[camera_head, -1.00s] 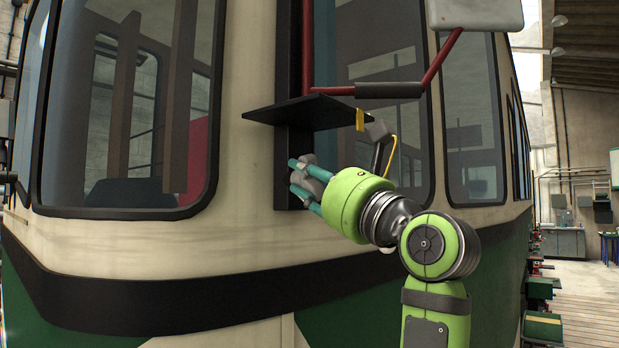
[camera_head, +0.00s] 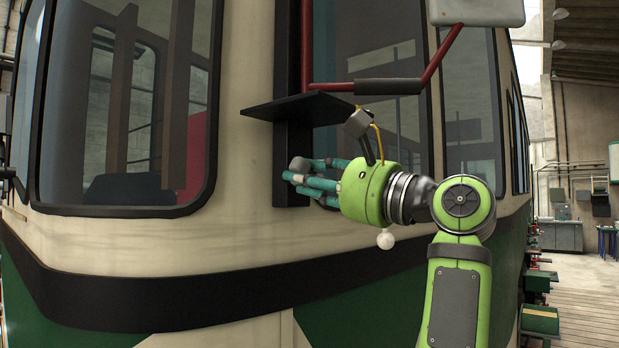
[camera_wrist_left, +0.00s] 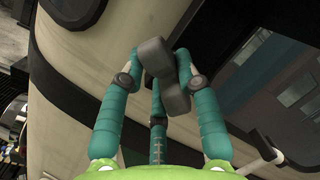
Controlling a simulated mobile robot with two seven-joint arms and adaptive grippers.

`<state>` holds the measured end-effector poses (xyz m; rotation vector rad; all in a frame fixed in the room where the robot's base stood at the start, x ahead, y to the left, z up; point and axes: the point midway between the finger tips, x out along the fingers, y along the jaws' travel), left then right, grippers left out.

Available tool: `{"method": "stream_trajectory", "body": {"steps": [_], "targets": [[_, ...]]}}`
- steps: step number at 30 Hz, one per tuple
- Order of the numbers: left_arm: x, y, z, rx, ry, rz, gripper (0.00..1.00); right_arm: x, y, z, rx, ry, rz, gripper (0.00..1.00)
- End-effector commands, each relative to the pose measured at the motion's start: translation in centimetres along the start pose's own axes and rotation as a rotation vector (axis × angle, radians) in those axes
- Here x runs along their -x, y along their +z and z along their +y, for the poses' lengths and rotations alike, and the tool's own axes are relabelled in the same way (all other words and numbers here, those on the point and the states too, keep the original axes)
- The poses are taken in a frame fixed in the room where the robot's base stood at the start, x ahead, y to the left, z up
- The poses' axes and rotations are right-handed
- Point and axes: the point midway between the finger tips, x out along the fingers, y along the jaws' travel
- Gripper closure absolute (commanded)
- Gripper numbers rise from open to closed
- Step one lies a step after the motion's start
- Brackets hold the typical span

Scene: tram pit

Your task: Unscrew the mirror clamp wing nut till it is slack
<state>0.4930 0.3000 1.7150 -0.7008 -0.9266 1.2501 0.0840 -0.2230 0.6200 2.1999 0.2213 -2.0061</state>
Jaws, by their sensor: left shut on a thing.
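The grey wing nut (camera_head: 299,164) sits low in front of the black upright post (camera_head: 291,140) on the tram's front corner. In the left wrist view the wing nut (camera_wrist_left: 163,75) shows two blunt lobes between the fingers. My left gripper (camera_head: 310,180), with teal fingers and a green body, is shut on it from the right. The fingers hide part of the nut, and its thread is not visible. The mirror arm (camera_head: 440,62) is a red tube with a dark sleeve, leading up to the grey mirror (camera_head: 474,12). My right gripper is not in view.
A flat black plate (camera_head: 290,108) juts from the post just above my gripper. Tram windows (camera_head: 130,110) lie on both sides of the post. The workshop floor (camera_head: 585,290) is open at the far right.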

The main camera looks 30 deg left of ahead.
Motion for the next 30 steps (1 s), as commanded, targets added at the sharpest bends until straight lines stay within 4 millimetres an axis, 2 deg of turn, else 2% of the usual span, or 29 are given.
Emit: {"method": "stream_trajectory", "body": {"steps": [17, 18, 19, 30], "targets": [[0.0, 0.03, -0.09, 0.032, 0.009, 0.002, 1.0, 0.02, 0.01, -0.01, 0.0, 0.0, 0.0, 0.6], [0.0, 0.03, -0.09, 0.032, 0.009, 0.001, 0.51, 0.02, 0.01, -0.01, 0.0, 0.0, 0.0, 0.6], [0.0, 0.03, -0.09, 0.032, 0.009, 0.001, 0.43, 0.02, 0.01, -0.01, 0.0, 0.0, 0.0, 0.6], [0.26, -0.02, -0.06, 0.028, 0.01, 0.001, 0.43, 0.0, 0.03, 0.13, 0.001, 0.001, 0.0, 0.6]]}}
